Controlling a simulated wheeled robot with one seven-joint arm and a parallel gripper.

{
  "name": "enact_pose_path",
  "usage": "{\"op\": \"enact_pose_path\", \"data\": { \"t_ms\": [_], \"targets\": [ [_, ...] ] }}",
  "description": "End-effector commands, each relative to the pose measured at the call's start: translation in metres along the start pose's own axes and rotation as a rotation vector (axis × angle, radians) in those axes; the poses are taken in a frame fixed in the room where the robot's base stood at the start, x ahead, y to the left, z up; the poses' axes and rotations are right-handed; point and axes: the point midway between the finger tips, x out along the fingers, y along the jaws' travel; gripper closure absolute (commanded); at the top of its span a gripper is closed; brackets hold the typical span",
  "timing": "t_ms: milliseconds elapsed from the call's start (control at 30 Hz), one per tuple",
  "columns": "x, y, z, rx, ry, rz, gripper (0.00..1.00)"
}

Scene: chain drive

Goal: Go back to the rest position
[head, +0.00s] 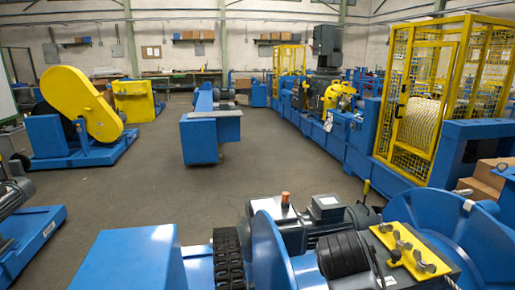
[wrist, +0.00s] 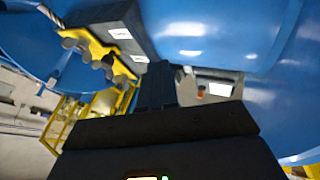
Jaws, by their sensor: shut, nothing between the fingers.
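In the wrist view my gripper (wrist: 157,68) is dark, and its fingers are together with nothing seen between them. It points in among the blue round parts (wrist: 205,30) of the drive machine, and I cannot tell how far it is from them. A yellow plate with several dark wing-shaped knobs (wrist: 100,52) lies to its left in that view. The same plate (head: 410,250) shows at the lower right of the head view. I cannot make out my gripper in the head view.
A black chain (head: 229,262), a dark motor (head: 325,212) and blue discs (head: 440,225) crowd the foreground. A yellow-guarded machine (head: 430,105) stands at right, a blue bench (head: 200,140) in the middle, and a yellow-covered machine (head: 80,105) at left. Grey floor (head: 270,170) between them is clear.

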Motion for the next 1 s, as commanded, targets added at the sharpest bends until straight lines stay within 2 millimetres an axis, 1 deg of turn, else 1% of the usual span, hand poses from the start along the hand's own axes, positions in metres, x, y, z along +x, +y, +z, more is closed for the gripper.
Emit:
{"op": "enact_pose_path", "data": {
  "t_ms": [267,433,533,633,767,800,867,1000],
  "targets": [
    [0.014,-0.005,0.030,-0.014,0.042,-0.012,1.00],
    [0.024,-0.010,0.058,-0.025,0.086,-0.027,1.00],
    [0.029,-0.014,0.079,-0.031,0.118,-0.041,1.00],
    [0.033,-0.018,0.110,-0.036,0.160,-0.060,1.00],
    [0.031,-0.023,0.156,-0.037,0.231,-0.094,1.00],
    [0.029,-0.024,0.170,-0.035,0.254,-0.105,1.00],
    [0.023,-0.026,0.191,-0.030,0.286,-0.123,1.00],
    [0.003,-0.028,0.236,-0.011,0.361,-0.162,1.00]
  ]
}}
